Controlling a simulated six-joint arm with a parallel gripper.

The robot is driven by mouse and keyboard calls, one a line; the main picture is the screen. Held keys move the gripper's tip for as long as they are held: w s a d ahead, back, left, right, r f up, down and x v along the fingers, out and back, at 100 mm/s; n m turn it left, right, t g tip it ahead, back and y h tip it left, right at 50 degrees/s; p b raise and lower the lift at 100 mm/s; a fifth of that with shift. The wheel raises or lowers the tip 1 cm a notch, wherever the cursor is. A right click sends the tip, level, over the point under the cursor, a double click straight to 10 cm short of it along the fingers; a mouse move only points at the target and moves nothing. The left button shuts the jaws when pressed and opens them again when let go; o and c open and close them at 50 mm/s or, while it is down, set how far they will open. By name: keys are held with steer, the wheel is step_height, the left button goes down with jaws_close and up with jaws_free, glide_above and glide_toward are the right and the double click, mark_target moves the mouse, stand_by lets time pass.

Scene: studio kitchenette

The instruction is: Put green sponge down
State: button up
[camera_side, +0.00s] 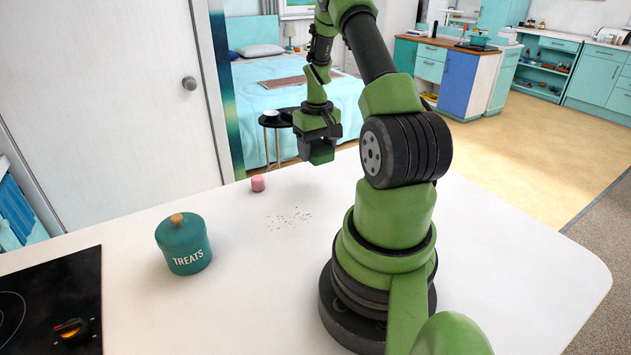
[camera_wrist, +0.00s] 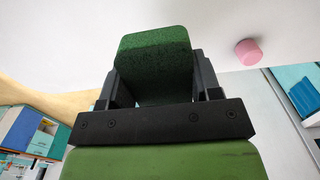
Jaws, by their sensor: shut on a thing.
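The green sponge (camera_wrist: 153,55) is a dark green block between the two black fingers of my gripper (camera_wrist: 153,88) in the wrist view. My gripper is shut on it. In the side view my gripper (camera_side: 318,140) points down near the far edge of the white counter, and the sponge (camera_side: 320,155) shows below its fingers. The sponge appears held above the counter; its exact height is hard to tell.
A pink cylinder (camera_side: 258,183) stands on the white counter (camera_side: 330,200), left of my gripper; it also shows in the wrist view (camera_wrist: 248,52). Crumbs (camera_side: 290,218) lie mid-counter. A teal treats jar (camera_side: 184,246) and a black cooktop (camera_side: 55,300) are at the left.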

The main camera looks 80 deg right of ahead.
mark_target(317, 185)
step_height(317, 185, down, 8)
steer(key=shift+r, duration=0.1)
stand_by(0.4)
steer(key=o, duration=1)
steer(key=shift+c, duration=0.2)
